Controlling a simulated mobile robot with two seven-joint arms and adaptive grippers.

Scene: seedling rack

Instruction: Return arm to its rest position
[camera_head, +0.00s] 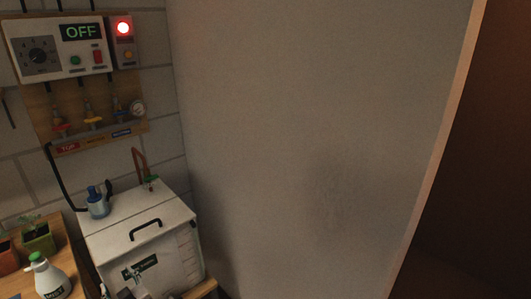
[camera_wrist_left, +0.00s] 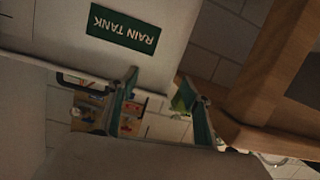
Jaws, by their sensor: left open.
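My left gripper (camera_head: 128,291) is only partly in the head view, at the bottom edge in front of the white tank, and most of it is cut off. In the left wrist view its two green-edged fingers (camera_wrist_left: 158,82) stand apart, with nothing between them. The white tank, with its green RAIN TANK label (camera_wrist_left: 125,29), shows upside down behind the fingers. My right gripper is in neither view.
The white tank (camera_head: 117,239) has a black handle and a blue pump (camera_head: 97,202) on top. A bottle (camera_head: 48,277) and planters stand left. A large plain panel (camera_head: 310,130) fills the middle.

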